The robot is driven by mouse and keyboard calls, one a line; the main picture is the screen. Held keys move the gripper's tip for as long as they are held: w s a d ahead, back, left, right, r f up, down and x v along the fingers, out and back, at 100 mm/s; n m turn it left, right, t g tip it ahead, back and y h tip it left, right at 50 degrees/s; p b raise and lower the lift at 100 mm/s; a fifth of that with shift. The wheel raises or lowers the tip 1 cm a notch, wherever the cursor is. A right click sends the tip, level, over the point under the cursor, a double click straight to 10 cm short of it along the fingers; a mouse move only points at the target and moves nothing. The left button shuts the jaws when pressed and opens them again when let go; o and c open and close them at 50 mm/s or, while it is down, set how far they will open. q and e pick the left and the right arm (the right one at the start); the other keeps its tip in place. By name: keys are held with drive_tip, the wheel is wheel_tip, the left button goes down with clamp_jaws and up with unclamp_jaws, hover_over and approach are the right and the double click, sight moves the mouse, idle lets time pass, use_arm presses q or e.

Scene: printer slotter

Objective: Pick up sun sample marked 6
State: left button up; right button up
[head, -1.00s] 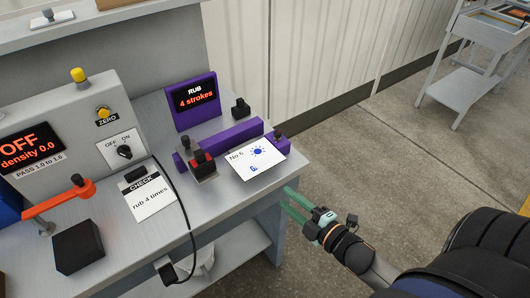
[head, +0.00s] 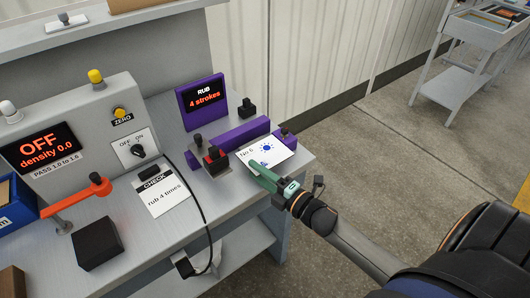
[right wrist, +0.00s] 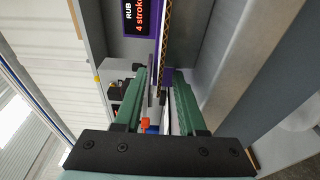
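The sun sample (head: 272,149), a white card marked "No 6" with a blue sun, lies at the purple rubbing fixture (head: 240,136) near the bench's right edge. My right gripper (head: 258,172) has green fingers and reaches in from the right at the card's front edge, covering its lower left part. In the right wrist view the fingers of my right gripper (right wrist: 160,95) stand apart with a gap between them. A thin pale edge shows in that gap; I cannot tell whether it touches a finger. My left gripper is not in view.
A purple "RUB 4 strokes" display (head: 202,102) stands behind the fixture. A grey density meter (head: 88,124) reading OFF, an orange arm (head: 75,198), a black block (head: 97,243) and a "CHECK" card (head: 162,193) are to the left. A black cable (head: 201,215) crosses the bench front.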

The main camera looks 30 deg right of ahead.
sight(249, 167)
drive_tip(key=shift+x, duration=1.65)
drive_tip(key=shift+a, duration=0.1)
clamp_jaws()
